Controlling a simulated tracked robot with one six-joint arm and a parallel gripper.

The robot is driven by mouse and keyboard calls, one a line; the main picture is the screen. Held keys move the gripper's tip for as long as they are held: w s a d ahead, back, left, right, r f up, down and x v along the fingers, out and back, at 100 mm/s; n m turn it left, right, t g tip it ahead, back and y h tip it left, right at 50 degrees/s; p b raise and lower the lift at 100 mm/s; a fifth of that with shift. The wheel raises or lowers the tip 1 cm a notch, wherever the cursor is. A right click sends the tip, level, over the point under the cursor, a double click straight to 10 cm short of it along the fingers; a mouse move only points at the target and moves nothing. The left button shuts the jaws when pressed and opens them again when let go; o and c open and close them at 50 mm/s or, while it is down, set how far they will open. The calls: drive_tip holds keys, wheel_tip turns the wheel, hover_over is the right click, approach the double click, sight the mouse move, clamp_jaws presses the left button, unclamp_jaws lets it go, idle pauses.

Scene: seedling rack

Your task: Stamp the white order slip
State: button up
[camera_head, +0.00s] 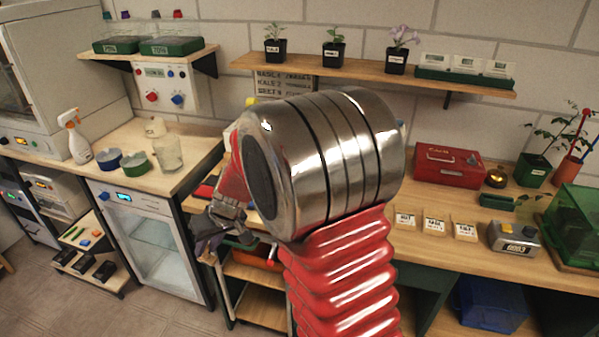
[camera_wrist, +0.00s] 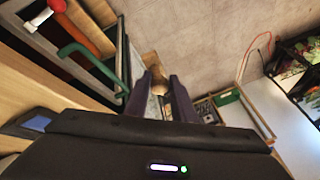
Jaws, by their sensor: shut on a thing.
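My gripper (camera_head: 211,242) shows left of my large arm link in the head view, pointing down in front of the bench. In the wrist view its two dark fingers (camera_wrist: 167,95) are shut on a small tan, rounded thing (camera_wrist: 158,89). That thing looks like a wooden handle, but I cannot tell for sure that it is a stamp. I cannot pick out the white order slip in either view; my arm hides much of the middle bench.
The right bench bears several small labelled cards (camera_head: 434,226), a red box (camera_head: 449,165), a grey counter device (camera_head: 515,238) and a green crate (camera_head: 578,228). The left counter holds a spray bottle (camera_head: 75,138) and a glass beaker (camera_head: 168,155). Open floor lies at lower left.

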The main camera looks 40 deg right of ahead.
drive_tip(key=shift+d, duration=0.25)
